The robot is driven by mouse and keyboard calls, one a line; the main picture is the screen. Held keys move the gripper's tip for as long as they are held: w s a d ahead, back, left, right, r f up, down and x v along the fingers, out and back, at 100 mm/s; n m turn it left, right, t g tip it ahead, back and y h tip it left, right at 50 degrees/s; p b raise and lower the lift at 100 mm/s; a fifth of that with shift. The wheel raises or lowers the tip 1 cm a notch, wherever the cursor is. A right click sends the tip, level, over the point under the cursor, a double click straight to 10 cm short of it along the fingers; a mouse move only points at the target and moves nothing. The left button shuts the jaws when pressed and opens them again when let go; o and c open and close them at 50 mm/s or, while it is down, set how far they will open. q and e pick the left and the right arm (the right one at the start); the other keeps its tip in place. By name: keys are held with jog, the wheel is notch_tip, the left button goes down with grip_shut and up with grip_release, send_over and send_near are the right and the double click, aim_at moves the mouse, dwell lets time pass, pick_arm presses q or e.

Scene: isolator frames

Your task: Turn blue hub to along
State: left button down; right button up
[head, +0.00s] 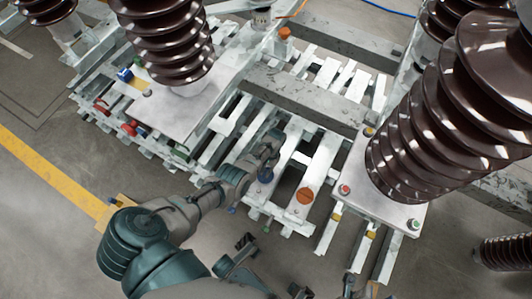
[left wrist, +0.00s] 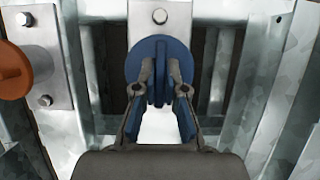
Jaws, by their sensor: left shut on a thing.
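The blue hub (left wrist: 160,55) is a round disc with a raised upright fin across its face, on a metal plate in the left wrist view. The fin stands about vertical in that view. My left gripper (left wrist: 161,80) has its two fingers on either side of the fin and is shut on it.
An orange hub (head: 305,196) sits close to the right of my left gripper in the head view; in the left wrist view an orange disc (left wrist: 12,70) is at the left. Large brown ribbed insulators (head: 165,40) rise around the frame. Open floor lies at the left.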

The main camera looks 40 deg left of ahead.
pick_arm(q)
jog(key=shift+w+r, duration=0.2)
jog(key=shift+w, duration=0.25)
jog(key=c, duration=1.4)
grip_release()
jog(key=shift+o, duration=0.8)
jog(key=shift+s+f, duration=0.15)
jog(key=shift+r, duration=0.3)
jog(key=v, duration=0.7)
jog(key=shift+f, duration=0.15)
